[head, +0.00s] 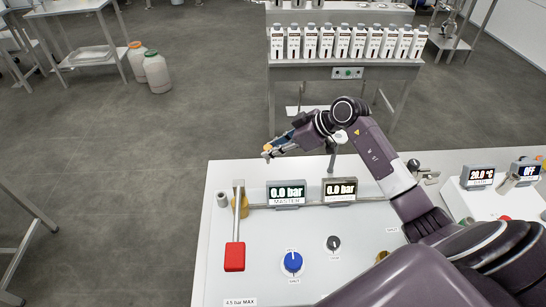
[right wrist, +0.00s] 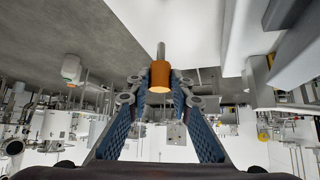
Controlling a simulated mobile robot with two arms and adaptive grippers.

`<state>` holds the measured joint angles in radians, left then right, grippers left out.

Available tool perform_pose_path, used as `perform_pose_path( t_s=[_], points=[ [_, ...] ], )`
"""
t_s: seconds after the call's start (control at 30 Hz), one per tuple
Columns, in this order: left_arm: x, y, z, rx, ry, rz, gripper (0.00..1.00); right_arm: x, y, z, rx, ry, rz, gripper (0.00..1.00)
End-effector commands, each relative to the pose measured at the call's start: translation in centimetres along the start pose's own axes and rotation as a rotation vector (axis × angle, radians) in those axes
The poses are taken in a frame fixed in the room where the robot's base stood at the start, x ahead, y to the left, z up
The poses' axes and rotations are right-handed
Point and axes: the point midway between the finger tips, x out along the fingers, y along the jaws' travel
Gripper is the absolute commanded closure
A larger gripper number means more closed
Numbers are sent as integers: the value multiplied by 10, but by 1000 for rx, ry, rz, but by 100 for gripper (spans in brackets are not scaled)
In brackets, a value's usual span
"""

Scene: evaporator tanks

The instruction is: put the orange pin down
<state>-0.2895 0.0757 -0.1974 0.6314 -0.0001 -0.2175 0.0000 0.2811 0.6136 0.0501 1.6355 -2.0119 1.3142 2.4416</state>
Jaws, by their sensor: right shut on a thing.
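The orange pin (head: 267,148) is between the fingertips of my right gripper (head: 270,151), which is shut on it. In the right wrist view the pin (right wrist: 160,78) shows as an orange head with a grey metal shaft (right wrist: 161,50) pointing away from the palm. The blue-padded fingers close on both sides of the orange head. In the head view the gripper and pin appear near the back edge of the white console (head: 210,265), in the air. Their exact height is hard to tell. My left gripper is not in view.
The console carries a red-handled lever (head: 235,256), a blue knob (head: 291,262), a black knob (head: 333,243) and two displays reading 0.0 bar (head: 286,193). A bench with several white bottles (head: 342,42) stands behind.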

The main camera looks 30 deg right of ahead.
Motion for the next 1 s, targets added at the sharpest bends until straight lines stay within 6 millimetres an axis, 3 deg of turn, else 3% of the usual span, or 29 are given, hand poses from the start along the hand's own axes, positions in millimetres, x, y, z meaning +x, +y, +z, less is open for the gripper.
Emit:
perform_pose_path(
  t_s=[0.33,0.73,0.77,0.9,1.0],
  points=[
    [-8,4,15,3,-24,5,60,29,-1,31,2,-1,-1,100],
    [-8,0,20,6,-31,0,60,33,0,34,0,-1,-1,100],
    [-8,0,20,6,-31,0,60,33,0,34,0,-1,-1,78],
    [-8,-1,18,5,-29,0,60,33,0,34,0,-1,-1,63],
    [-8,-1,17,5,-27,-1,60,33,0,34,0,-1,-1,63]
  ],
)
